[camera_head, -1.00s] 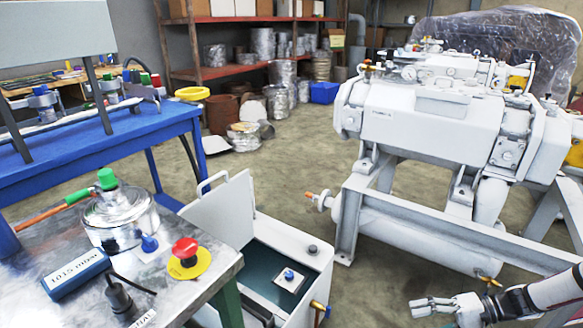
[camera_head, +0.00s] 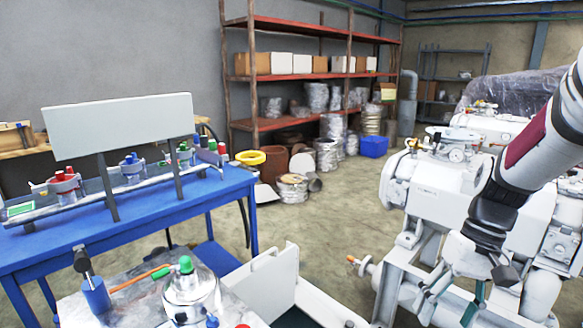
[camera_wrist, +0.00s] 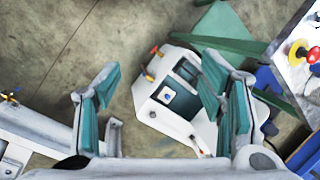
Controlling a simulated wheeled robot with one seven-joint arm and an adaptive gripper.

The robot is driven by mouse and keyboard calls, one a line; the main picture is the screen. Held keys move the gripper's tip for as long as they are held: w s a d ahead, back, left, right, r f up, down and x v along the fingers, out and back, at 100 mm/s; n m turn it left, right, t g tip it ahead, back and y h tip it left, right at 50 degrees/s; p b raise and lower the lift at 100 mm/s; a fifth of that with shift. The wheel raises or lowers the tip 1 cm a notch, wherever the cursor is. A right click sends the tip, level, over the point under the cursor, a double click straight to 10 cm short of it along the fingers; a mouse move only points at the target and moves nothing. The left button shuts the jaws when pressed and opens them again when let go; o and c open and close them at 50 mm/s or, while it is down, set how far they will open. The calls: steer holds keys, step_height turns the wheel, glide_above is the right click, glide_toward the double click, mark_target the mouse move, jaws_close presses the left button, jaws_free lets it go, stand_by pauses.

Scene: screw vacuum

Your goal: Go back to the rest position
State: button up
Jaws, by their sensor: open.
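My gripper (camera_head: 455,294) is at the lower right of the head view, in front of the white vacuum machine (camera_head: 440,185). In the wrist view my gripper (camera_wrist: 165,98) points down with its two green-padded fingers wide apart and nothing between them touching. Below it, well apart, is a white box (camera_wrist: 172,108) with a dark opening and a small square plate with a blue knob. The box's raised white lid (camera_head: 272,285) shows in the head view.
A metal table (camera_head: 130,300) with a steel vessel (camera_head: 190,295) stands at the lower left. Behind it is a blue table (camera_head: 150,215) with a grey board (camera_head: 120,122). Shelves (camera_head: 310,75) line the back wall.

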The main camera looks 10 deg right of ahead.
steer(key=s+a+r+t+h+p, duration=0.1)
steer(key=s+a+r+t+p, duration=0.1)
steer(key=r, duration=0.5)
steer(key=s+a+r+n+t+h+p, duration=0.1)
steer(key=s+a+r+t+p, duration=0.1)
steer(key=s+a+r+p, duration=0.3)
steer(key=s+a+r+n+t+h+p, duration=0.1)
steer(key=s+a+r+p, duration=0.3)
steer(key=s+r, duration=0.5)
step_height(320, 180, up, 2)
steer(key=shift+s+a+r+t, duration=0.15)
steer(key=shift+a+t, duration=0.25)
steer(key=shift+a, duration=0.5)
steer(key=shift+c, duration=0.3)
stand_by(0.8)
